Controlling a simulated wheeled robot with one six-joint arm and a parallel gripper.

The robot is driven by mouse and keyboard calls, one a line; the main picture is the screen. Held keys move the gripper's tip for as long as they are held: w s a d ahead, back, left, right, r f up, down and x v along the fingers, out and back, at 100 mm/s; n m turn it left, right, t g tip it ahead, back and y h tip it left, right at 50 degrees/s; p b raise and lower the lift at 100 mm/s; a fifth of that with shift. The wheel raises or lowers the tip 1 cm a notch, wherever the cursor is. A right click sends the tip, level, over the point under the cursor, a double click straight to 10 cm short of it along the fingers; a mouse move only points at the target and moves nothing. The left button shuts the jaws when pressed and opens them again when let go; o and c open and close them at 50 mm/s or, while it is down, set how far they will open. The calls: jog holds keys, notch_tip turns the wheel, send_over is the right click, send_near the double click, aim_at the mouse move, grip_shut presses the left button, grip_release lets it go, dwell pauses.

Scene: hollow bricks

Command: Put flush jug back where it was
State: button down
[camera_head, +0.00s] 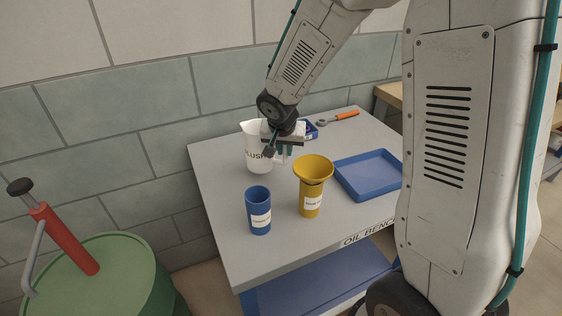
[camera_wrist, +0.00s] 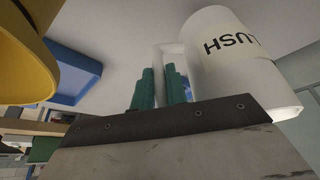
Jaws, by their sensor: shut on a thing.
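The white flush jug (camera_head: 256,158) is upright at the back left of the bench, with black lettering partly covered by my gripper. My gripper (camera_head: 284,154) is at its right side. In the wrist view the jug (camera_wrist: 225,55) looks upside down, and my gripper's green fingers (camera_wrist: 164,80) are shut on its handle (camera_wrist: 163,50). I cannot tell whether the jug's base touches the bench or is slightly above it.
The grey oil bench (camera_head: 225,175) also holds a blue cup (camera_head: 258,203), a yellow container (camera_head: 310,203) with a yellow funnel (camera_head: 314,168) on top, a blue tray (camera_head: 372,172) and an orange-handled tool (camera_head: 346,115). A green drum (camera_head: 110,275) stands at front left.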

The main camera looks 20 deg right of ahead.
aim_at(284, 160)
jog(key=shift+f, duration=2)
jog(key=c, duration=1.4)
grip_release()
jog(key=shift+f, duration=0.15)
jog(key=shift+n, duration=0.5)
jog(key=s+r, duration=0.3)
jog(key=r, duration=0.2)
jog(key=s+r, duration=0.3)
jog(key=r, duration=0.2)
jog(key=s+a+r, duration=0.1)
jog(key=s+r, duration=0.2)
jog(key=r, duration=0.2)
jog(key=shift+s+r, duration=0.25)
jog(key=shift+s, duration=0.05)
jog(key=s+a+r+n+g+y, duration=0.1)
jog(key=s+r+n, duration=0.1)
jog(key=s, duration=0.9)
jog(key=s+r+n+g+y, duration=0.1)
jog(key=s+r+n, duration=0.2)
jog(key=s, duration=0.8)
jog(key=shift+a+r+n+g+y, duration=0.15)
jog(key=shift+a+n+g+y, duration=0.15)
jog(key=shift+a+n, duration=0.1)
